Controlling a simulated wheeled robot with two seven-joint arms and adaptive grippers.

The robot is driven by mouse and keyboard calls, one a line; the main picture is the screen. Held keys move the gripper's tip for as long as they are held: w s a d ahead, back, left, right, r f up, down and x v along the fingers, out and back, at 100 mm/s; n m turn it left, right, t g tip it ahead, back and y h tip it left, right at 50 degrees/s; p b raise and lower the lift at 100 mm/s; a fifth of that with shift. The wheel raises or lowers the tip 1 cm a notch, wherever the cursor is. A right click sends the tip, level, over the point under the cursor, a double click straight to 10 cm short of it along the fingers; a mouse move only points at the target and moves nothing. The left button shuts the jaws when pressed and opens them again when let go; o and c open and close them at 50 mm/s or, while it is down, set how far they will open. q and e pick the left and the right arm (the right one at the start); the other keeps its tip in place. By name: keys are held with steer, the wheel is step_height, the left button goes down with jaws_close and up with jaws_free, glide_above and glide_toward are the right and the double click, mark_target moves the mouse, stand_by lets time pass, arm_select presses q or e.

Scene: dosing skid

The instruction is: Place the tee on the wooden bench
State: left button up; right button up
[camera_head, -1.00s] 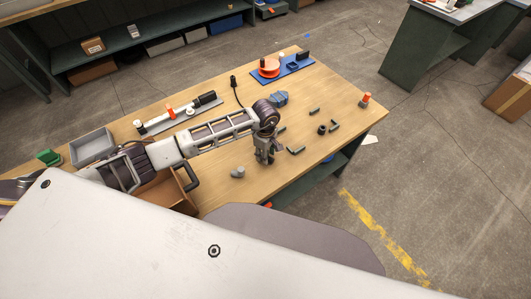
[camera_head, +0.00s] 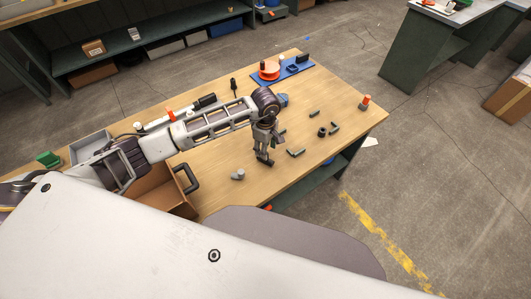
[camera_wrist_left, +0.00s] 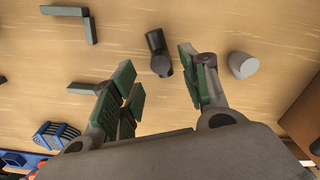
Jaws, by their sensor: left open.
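A dark grey, short pipe-like piece, which seems to be the tee (camera_wrist_left: 158,52), lies on the wooden bench (camera_head: 225,205). In the head view this dark piece (camera_head: 265,162) shows just below my left fingertips. My left gripper (camera_head: 264,152) is over the bench, pointing down. In the left wrist view its fingers (camera_wrist_left: 160,78) are spread with nothing between them. The tee lies beyond the tips, close to the right-hand finger; I cannot tell whether they touch. My right gripper is not in view.
A light grey cup-like piece (camera_wrist_left: 243,65) lies right of the tee in the wrist view. Several dark green pieces (camera_head: 296,152) and a black ring (camera_head: 322,131) lie on the bench. An open box (camera_head: 160,190) and a blue board (camera_head: 290,72) are also there.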

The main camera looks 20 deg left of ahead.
arm_select(q)
step_height(320, 180, up, 7)
steer(key=shift+f+b, duration=0.15)
steer(key=shift+b, duration=0.15)
stand_by(0.6)
